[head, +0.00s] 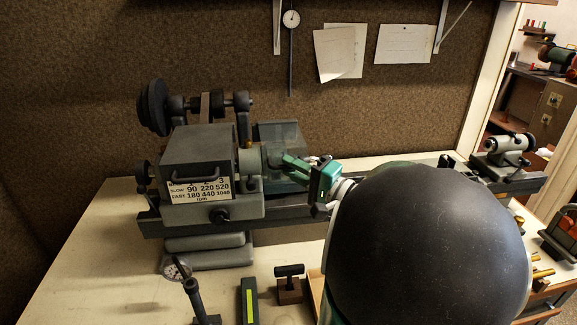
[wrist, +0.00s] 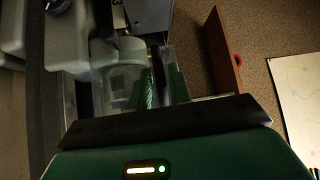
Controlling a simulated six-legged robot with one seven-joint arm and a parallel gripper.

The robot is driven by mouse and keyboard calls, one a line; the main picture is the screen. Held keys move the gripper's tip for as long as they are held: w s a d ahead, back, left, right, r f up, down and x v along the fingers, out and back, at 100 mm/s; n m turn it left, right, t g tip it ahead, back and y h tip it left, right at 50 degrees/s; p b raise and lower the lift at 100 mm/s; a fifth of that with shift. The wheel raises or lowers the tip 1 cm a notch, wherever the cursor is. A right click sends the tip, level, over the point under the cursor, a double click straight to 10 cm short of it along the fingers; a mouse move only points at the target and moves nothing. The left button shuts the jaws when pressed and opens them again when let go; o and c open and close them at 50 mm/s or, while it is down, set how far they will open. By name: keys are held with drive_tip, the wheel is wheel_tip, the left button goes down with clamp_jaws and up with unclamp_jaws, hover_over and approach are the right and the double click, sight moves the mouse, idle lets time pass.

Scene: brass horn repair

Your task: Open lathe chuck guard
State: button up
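The lathe (head: 200,150) stands on the bench at the left. Its chuck guard (head: 285,134) is a clear, slightly tinted cover over the chuck area, right of the grey headstock; it looks lowered. In the wrist view the clear guard (wrist: 112,90) lies just beyond and left of my fingers. My green gripper (head: 281,158) reaches in from the right with its fingertips at the guard. In the wrist view my gripper (wrist: 160,72) shows two green fingers with a gap between them, one on each side of a thin dark edge. I cannot tell whether they touch it.
The lathe bed (head: 420,172) runs right to a tailstock (head: 507,150). Small tools, including a dark T-handled piece (head: 289,280), stand along the front of the bench. A brown wall with pinned papers (head: 340,52) closes the back. My arm hides the right middle.

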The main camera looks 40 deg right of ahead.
drive_tip(key=shift+w+a+r, duration=0.1)
drive_tip(key=shift+w+a, duration=0.05)
drive_tip(key=shift+w, duration=0.55)
clamp_jaws()
drive_tip(key=shift+r, duration=0.15)
